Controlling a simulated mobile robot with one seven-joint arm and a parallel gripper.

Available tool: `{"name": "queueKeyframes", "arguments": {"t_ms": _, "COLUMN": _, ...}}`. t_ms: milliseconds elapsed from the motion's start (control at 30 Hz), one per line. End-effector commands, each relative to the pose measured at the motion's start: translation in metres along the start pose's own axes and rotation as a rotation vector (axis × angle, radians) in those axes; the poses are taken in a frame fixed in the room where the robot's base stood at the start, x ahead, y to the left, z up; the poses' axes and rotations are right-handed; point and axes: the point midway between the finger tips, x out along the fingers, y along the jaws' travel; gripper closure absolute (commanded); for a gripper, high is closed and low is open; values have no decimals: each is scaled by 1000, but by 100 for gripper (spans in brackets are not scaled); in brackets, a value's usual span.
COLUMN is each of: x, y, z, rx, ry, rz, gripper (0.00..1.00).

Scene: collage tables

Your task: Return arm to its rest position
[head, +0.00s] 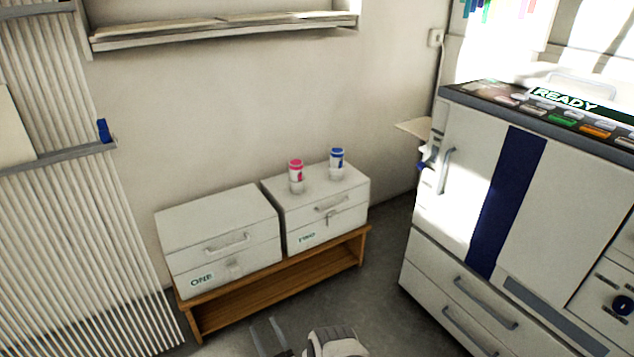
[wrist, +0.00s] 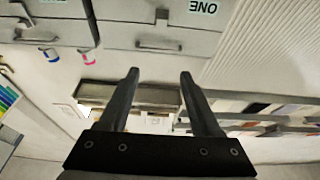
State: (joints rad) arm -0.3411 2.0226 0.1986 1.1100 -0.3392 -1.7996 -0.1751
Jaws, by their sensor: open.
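My gripper (head: 265,325) shows at the bottom edge of the head view, low in front of the wooden bench. In the wrist view its two dark fingers (wrist: 159,74) stand well apart with nothing between them. The arm behind it is mostly out of view. The wrist view is upside down, with the two white boxes along its top, apart from the fingers.
A white box marked ONE (head: 218,238) and a box marked TWO (head: 318,203) sit on a wooden bench (head: 282,291). A pink-capped jar (head: 296,177) and a blue-capped jar (head: 337,163) stand on TWO. A large white machine (head: 470,190) stands right.

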Motion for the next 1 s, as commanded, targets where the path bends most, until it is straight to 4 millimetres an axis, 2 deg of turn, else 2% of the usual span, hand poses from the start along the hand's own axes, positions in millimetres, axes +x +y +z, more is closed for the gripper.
{"name": "queueKeyframes", "arguments": {"t_ms": 33, "x": 27, "y": 7, "z": -12, "rx": -7, "ry": -7, "rz": -2, "gripper": 35}}
{"name": "queueKeyframes", "arguments": {"t_ms": 267, "x": 101, "y": 30, "z": -44, "rx": -28, "ry": -109, "rz": -13, "gripper": 35}}
{"name": "queueKeyframes", "arguments": {"t_ms": 500, "x": 174, "y": 64, "z": -102, "rx": -61, "ry": -241, "rz": -11, "gripper": 35}}
{"name": "queueKeyframes", "arguments": {"t_ms": 633, "x": 202, "y": 84, "z": -139, "rx": -78, "ry": -316, "rz": -2, "gripper": 35}}
{"name": "queueKeyframes", "arguments": {"t_ms": 800, "x": 225, "y": 110, "z": -192, "rx": -99, "ry": -414, "rz": 21, "gripper": 35}}
{"name": "queueKeyframes", "arguments": {"t_ms": 1000, "x": 233, "y": 139, "z": -260, "rx": -119, "ry": -530, "rz": 61, "gripper": 35}}
